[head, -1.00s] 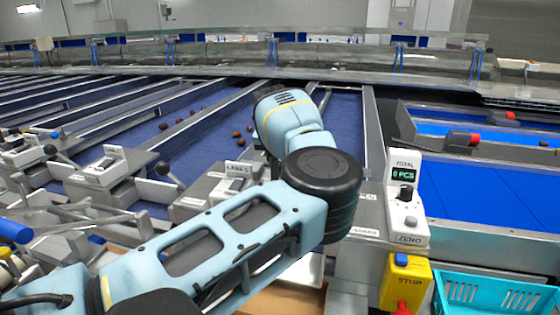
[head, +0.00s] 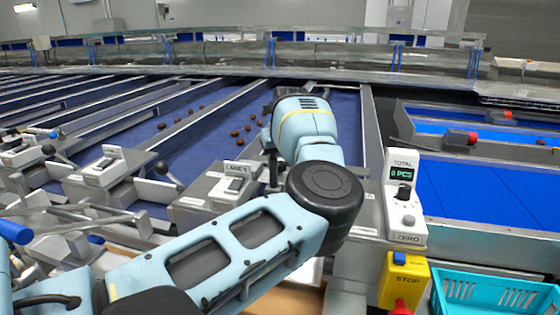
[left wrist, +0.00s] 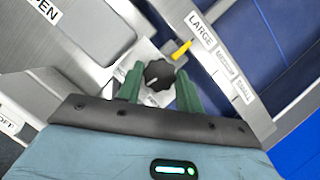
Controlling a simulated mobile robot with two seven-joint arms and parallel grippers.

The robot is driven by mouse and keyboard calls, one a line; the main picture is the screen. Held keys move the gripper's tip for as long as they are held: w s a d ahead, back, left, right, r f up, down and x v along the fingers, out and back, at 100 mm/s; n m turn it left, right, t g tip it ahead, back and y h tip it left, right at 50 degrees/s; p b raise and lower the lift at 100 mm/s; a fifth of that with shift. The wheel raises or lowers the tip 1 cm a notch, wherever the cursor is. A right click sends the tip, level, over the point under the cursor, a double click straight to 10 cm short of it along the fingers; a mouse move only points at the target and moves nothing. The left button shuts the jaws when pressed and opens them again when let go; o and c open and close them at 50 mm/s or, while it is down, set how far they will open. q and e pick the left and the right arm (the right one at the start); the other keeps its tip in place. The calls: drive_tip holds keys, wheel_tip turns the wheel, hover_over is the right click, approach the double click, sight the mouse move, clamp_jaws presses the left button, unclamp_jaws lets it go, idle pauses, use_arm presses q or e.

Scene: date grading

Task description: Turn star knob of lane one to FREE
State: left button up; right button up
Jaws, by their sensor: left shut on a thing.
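The black star knob (left wrist: 159,72) sits on a pale plate in the left wrist view. The small lettering around it is too small to read. A pale mark shows at the knob's lower left. My left gripper (left wrist: 158,82) has its green fingers on either side of the knob and is shut on it. In the head view my left arm reaches over the lane one end, and its own wrist (head: 306,128) hides the knob and the fingertips. My right gripper is not in view.
A yellow pointer (left wrist: 181,50) stands beside the size strip (left wrist: 222,62) marked LARGE, MEDIUM and SMALL. A white counter box (head: 404,197), a yellow stop box (head: 404,279) and a turquoise crate (head: 497,286) stand at right. Several dates (head: 236,133) lie on the blue belt.

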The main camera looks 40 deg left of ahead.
use_arm(q)
drive_tip(key=shift+n, duration=0.4)
drive_tip(key=o, duration=1)
drive_tip(key=v, duration=0.8)
drive_tip(key=shift+w, duration=0.1)
drive_tip(key=shift+c, duration=0.5)
